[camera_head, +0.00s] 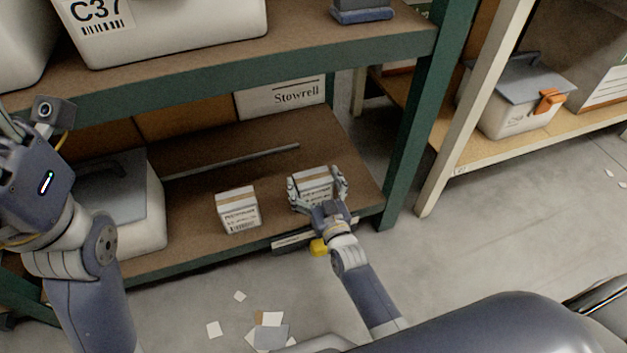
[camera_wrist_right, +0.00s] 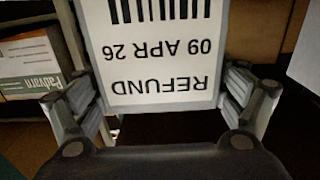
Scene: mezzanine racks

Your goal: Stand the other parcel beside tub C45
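A small white parcel with a tan tape band (camera_head: 315,181) is between the fingers of my right gripper (camera_head: 319,188), over the front right of the lower shelf. In the right wrist view its label (camera_wrist_right: 158,65) reads REFUND, 09 APR 26, upside down, and the fingers (camera_wrist_right: 160,105) press its two sides. I cannot tell if its base touches the board. A similar parcel (camera_head: 238,210) stands on the shelf to its left. A white tub with a grey lid (camera_head: 150,205) stands further left; its label is hidden.
The lower shelf board (camera_head: 350,160) is bare right of the held parcel. A thin grey rod or strip (camera_head: 235,161) lies behind. Tub C37 (camera_head: 170,30) is on the shelf above. A green post (camera_head: 412,125) bounds the right. Another lidded tub (camera_head: 510,110) stands on the right rack.

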